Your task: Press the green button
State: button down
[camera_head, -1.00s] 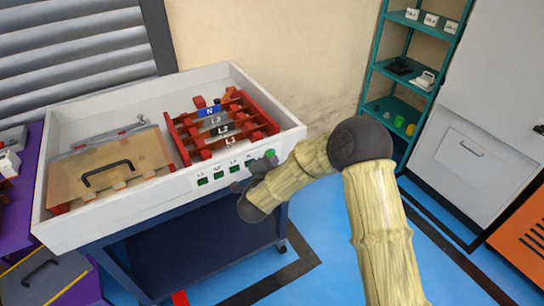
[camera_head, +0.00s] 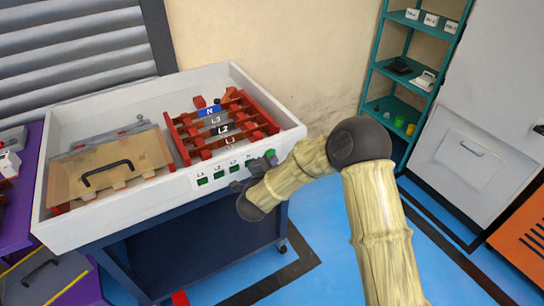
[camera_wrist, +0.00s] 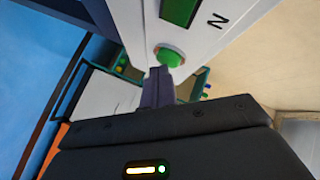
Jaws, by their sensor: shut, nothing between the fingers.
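The green button (camera_head: 271,154) is a round knob on the front wall of the white busbar box (camera_head: 130,213), near its right end. In the wrist view the green button (camera_wrist: 168,56) stands out from the white panel, just beyond my fingertips. My gripper (camera_head: 240,186) is in front of the panel, just below and left of the button in the head view. In the wrist view my gripper (camera_wrist: 158,75) is shut and empty, its tips at the lower edge of the button. I cannot tell whether they touch it.
Green labelled windows (camera_head: 218,174) line the panel left of the button. The box holds red busbar supports (camera_head: 215,125) and a tan cover with a black handle (camera_head: 108,172). A teal shelf (camera_head: 400,80) stands at the back right.

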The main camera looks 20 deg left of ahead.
jog(key=shift+w+a, duration=0.15)
jog(key=shift+a, duration=0.1)
dwell(0.3)
jog(key=shift+s+d, duration=0.25)
jog(key=shift+d, duration=0.05)
jog(key=s+d+b, duration=0.1)
jog(key=s+d, duration=0.3)
jog(key=shift+d, duration=0.3)
dwell(0.5)
dwell(0.6)
